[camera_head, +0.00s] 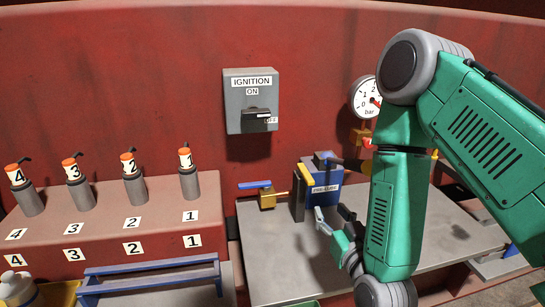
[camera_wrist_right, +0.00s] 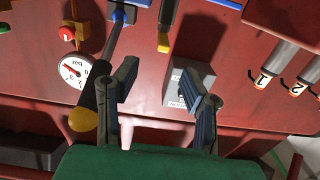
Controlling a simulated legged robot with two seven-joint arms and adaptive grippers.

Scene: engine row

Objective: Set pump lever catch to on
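The blue pump body (camera_head: 325,192) with a white label stands on the grey bench. A yellow piece (camera_head: 307,172), which looks like the catch, lies slanted along its upper left edge. It also shows as a yellow bar (camera_wrist_right: 164,36) in the right wrist view. The pump lever (camera_wrist_right: 104,76) has a dark grip and a yellow knob (camera_wrist_right: 84,118). In the head view my forearm hides much of it. My right gripper (camera_head: 334,212) is open and empty in front of the pump. In the wrist view its left finger overlaps the lever grip; contact is unclear. My left gripper is out of view.
A dark upright block (camera_head: 298,202) stands left of the pump, beside a brass valve (camera_head: 267,199) with a blue handle. The ignition box (camera_head: 250,90) and pressure gauge (camera_head: 364,98) are on the red wall. Numbered injectors (camera_head: 188,172) stand at left. The bench front is clear.

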